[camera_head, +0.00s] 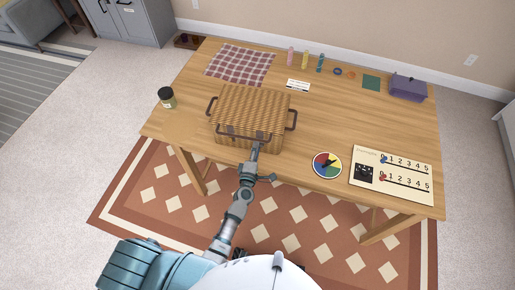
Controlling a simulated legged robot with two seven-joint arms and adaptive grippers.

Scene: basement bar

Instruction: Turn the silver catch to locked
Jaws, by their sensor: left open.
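A closed wicker basket (250,103) with dark handles stands near the front edge of the wooden table. Small catches show on its front face; one (231,130) is at the left of the front handle. They are too small to tell which is silver or how each is turned. My left gripper (257,148) is open at the basket's front, right of centre, and covers part of that face. I cannot tell whether it touches the basket. My right gripper is not in view.
A colour wheel (327,165) and a numbered slider board (392,175) lie to the right. A dark-lidded jar (167,97) stands at the left. A checkered cloth (240,65), small items and a purple box (408,88) are at the back.

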